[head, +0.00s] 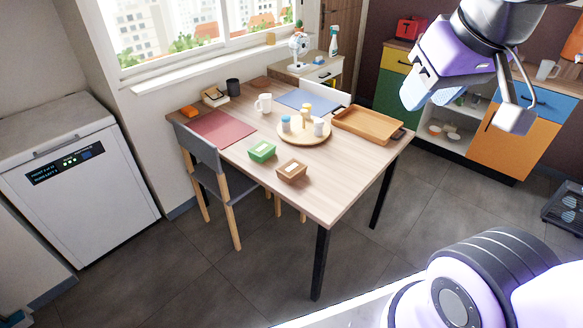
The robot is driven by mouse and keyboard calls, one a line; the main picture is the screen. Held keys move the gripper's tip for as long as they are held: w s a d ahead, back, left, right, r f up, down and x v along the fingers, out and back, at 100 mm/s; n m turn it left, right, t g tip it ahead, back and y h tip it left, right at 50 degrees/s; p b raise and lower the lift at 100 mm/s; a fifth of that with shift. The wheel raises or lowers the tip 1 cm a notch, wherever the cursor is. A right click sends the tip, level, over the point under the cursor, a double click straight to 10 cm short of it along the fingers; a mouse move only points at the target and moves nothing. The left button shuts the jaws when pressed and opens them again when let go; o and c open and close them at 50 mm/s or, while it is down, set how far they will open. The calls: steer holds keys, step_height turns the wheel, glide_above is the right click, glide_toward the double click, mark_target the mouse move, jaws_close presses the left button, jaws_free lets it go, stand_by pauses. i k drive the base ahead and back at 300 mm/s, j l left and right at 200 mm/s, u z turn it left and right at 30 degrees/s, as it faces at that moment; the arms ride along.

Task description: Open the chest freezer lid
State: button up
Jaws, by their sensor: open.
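A white box-shaped appliance (80,175) stands against the wall at the left; it looks like the chest freezer, though I cannot be sure. Its flat grey-white top (40,120) lies closed. A handle (55,147) runs along the top front edge, and a dark display panel (65,162) is on the front. My gripper (466,103) is at the upper right, raised in the air. It is open with nothing between its fingers, far from the appliance.
A wooden table (345,170) with dishes, boxes and a tray stands in the middle, between my gripper and the appliance. A grey chair (205,165) is at its left side. Coloured cabinets (500,135) stand at the right. Grey floor (215,275) is clear in front.

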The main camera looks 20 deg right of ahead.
mark_target(26, 136)
steer(key=i+j, duration=1.05)
steer(key=j, duration=0.2)
steer(key=i+j, duration=1.1)
steer(key=j, duration=0.2)
